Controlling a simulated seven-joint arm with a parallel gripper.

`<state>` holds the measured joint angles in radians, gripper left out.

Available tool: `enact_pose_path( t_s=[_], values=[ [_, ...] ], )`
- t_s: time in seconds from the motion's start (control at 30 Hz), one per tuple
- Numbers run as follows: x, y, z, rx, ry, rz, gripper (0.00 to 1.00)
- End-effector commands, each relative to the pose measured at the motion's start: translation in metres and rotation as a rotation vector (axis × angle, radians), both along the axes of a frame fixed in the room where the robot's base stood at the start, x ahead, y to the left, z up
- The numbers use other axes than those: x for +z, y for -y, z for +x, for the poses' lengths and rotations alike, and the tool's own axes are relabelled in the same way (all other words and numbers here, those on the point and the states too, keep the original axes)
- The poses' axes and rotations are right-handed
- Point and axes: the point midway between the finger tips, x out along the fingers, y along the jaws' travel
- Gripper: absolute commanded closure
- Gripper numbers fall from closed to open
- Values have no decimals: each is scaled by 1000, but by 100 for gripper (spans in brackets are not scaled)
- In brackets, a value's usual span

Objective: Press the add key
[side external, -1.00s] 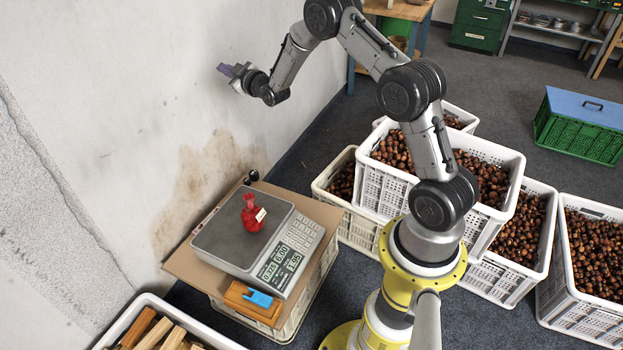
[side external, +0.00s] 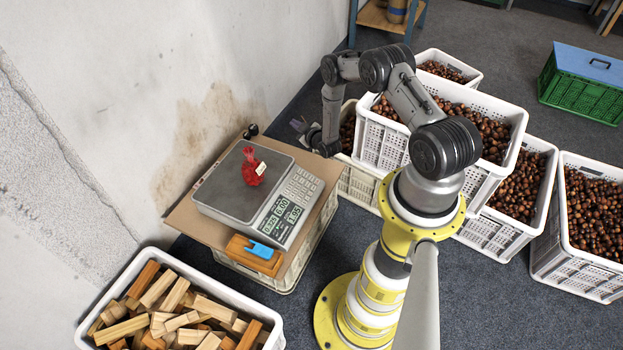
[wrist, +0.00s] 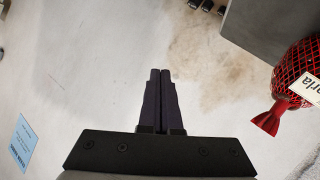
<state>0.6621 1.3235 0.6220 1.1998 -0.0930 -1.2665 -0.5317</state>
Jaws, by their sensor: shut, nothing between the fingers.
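The scale (side external: 222,189) stands on a cardboard-topped crate, with its keypad (side external: 302,187) and lit display (side external: 279,216) on the side facing my arm. The add key cannot be picked out at this size. A red net bag (side external: 253,168) with a white label lies on the scale's plate; it also shows at the right of the wrist view (wrist: 297,78). My gripper (side external: 298,124) is beyond the scale's far right corner, apart from the keypad. In the wrist view my gripper's fingers (wrist: 160,75) are together and empty, with the wall behind them.
An orange block with a blue top (side external: 254,254) sits on the cardboard (side external: 185,217) in front of the scale. A crate of wood pieces (side external: 100,305) stands at the lower left. Crates of chestnuts (side external: 540,247) stand to the right. The wall (side external: 120,110) rises close behind the scale.

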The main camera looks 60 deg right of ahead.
Motion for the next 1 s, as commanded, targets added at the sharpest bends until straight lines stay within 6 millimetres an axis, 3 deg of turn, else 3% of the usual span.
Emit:
enact_pose_path(
  t_s=[0.03, 0.2, 0.4, 0.6, 1.0],
  values=[
    [-21, -2, -17, -15, -27, 21, 100],
    [-74, -14, -63, -54, -97, 80, 100],
    [-112, -27, -104, -89, -155, 133, 100],
    [-124, -28, -121, -112, -173, 152, 100],
    [-125, -26, -121, -114, -172, 151, 100]
  ],
)
